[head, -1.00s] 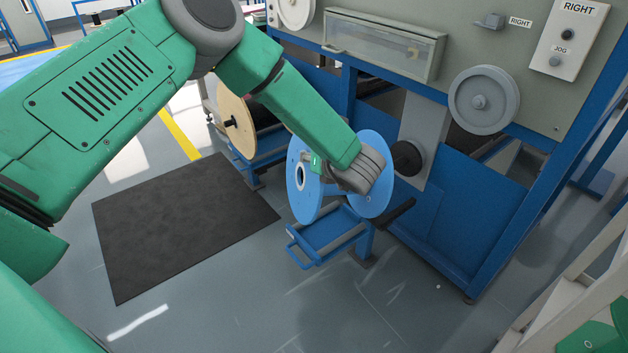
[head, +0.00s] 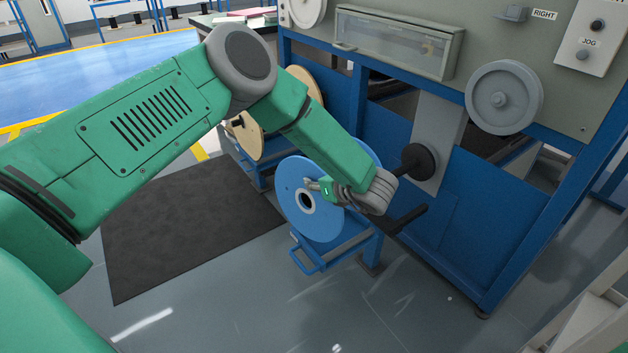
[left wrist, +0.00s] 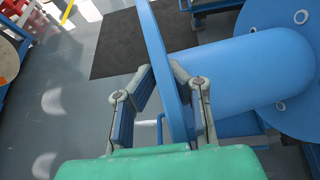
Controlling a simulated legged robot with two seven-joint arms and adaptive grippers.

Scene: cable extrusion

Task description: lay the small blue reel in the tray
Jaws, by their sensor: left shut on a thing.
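The small blue reel (head: 296,180) is held by its flange in my left gripper (head: 322,186). Its near flange with the dark centre hole faces the head camera. In the left wrist view the fingers (left wrist: 164,76) are shut on both sides of the flange, seen edge-on; the blue hub (left wrist: 240,72) and other flange (left wrist: 285,40) are to the right. The blue tray (head: 303,260) on its stand is below and partly hidden by the reel. I cannot tell whether the reel touches it. My right gripper is not in view.
A dark round spindle end (head: 418,161) and a black bar (head: 408,219) project from the blue and grey machine (head: 455,205) beside the reel. A wooden reel (head: 303,92) stands behind my arm. A dark mat (head: 190,235) lies on open floor at left.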

